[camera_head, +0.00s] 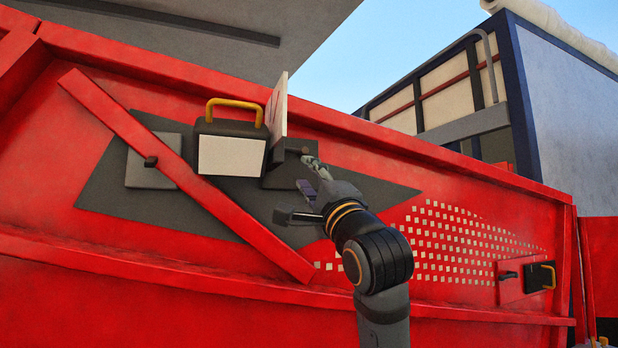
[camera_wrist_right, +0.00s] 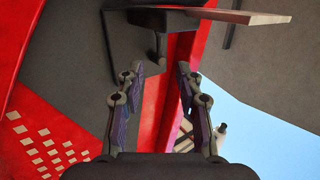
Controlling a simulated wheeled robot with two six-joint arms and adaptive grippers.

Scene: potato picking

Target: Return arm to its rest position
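My right arm reaches up from the bottom of the head view to the red machine side. My right gripper (camera_head: 314,178) is at the dark box (camera_head: 278,178) mounted there. In the right wrist view my right gripper (camera_wrist_right: 158,78) has its two fingers apart, with nothing between them. A dark lever (camera_wrist_right: 157,45) hangs just beyond the fingertips, and I see no contact. The lever also shows in the head view (camera_head: 297,151), close to the fingers. My left gripper is not in view.
A dark case (camera_head: 213,128) with a yellow handle and a pale panel (camera_head: 277,105) standing out flank the gripper on the left. A red diagonal bar (camera_head: 190,180) crosses the wall (camera_head: 150,290). A small latch box (camera_head: 541,277) is at right.

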